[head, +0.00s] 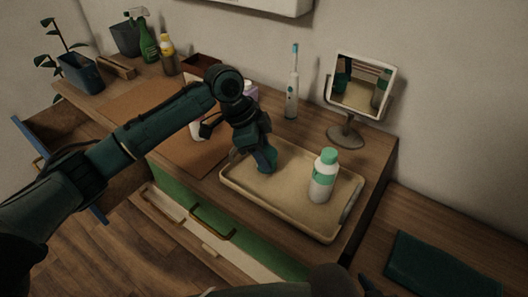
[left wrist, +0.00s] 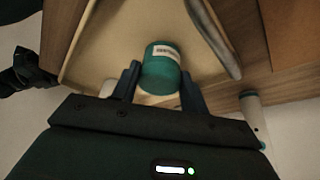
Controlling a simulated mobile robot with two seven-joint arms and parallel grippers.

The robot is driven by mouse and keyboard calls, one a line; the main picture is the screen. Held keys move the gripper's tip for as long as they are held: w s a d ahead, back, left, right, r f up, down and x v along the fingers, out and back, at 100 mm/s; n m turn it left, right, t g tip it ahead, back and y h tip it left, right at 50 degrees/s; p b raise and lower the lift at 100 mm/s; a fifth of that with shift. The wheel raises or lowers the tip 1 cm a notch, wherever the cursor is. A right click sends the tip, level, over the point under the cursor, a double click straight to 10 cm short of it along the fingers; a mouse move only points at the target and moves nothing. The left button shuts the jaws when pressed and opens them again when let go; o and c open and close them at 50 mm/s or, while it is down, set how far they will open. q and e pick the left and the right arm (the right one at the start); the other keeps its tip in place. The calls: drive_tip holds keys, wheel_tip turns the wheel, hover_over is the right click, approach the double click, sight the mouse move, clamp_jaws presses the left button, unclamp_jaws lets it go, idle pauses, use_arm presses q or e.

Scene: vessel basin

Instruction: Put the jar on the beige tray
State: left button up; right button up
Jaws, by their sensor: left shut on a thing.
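My left gripper (head: 264,162) is shut on the jar, low over the left part of the beige tray (head: 284,222). The jar (left wrist: 161,68) is a short teal cylinder with a white label, and sits between the two fingers in the left wrist view. In the head view the gripper mostly hides it, and I cannot tell whether it touches the tray. The tray also shows behind the jar in the left wrist view (left wrist: 110,40).
A white bottle with a green cap (head: 323,176) stands on the tray's right half. Behind the tray are a toothbrush (head: 291,95) and a square mirror on a stand (head: 360,88). A brown mat (head: 190,155) lies left of the tray. Drawers stand open in front.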

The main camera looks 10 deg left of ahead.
use_arm(q)
drive_tip(key=shift+f, duration=0.25)
use_arm(e)
drive_tip(key=shift+r, duration=0.1)
use_arm(q)
drive_tip(key=o, duration=1)
drive_tip(key=shift+f, duration=0.1)
drive_tip(key=shift+o, duration=0.2)
drive_tip(key=v, duration=1.2)
use_arm(e)
drive_tip(key=shift+r, duration=0.1)
use_arm(q)
drive_tip(key=shift+d, duration=0.1)
